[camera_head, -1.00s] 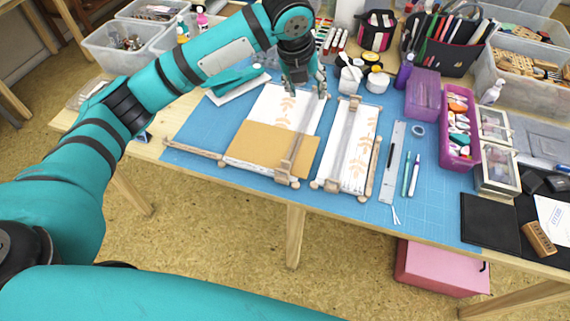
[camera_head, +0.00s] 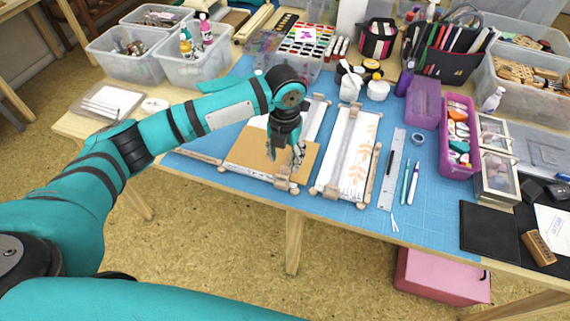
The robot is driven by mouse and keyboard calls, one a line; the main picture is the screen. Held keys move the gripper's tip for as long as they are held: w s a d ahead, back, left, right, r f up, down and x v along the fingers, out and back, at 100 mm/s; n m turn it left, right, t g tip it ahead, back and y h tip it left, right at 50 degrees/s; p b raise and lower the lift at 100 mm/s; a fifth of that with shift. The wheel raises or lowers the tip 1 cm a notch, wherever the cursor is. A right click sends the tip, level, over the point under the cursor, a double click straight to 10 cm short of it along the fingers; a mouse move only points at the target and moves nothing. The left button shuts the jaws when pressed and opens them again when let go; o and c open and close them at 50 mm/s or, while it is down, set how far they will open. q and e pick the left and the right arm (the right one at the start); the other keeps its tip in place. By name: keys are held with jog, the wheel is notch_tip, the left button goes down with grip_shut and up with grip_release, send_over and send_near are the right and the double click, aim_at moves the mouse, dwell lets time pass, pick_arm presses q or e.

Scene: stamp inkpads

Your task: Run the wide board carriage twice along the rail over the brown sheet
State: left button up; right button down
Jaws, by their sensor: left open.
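The brown sheet (camera_head: 246,148) lies flat on the blue mat, over a white sheet with a leaf print. A second railed frame (camera_head: 345,148) with a narrower strip stands to the right, over another leaf-printed sheet. My right gripper is not in view.
A steel ruler (camera_head: 392,165) and pens (camera_head: 410,180) lie right of the second frame. White jars (camera_head: 378,90) and a tray of ink pads (camera_head: 303,42) stand behind. A purple box (camera_head: 459,135) is at the right. The mat's left part is mostly clear.

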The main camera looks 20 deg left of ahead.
aim_at(285, 167)
pick_arm(q)
jog(key=shift+f, duration=2)
grip_shut()
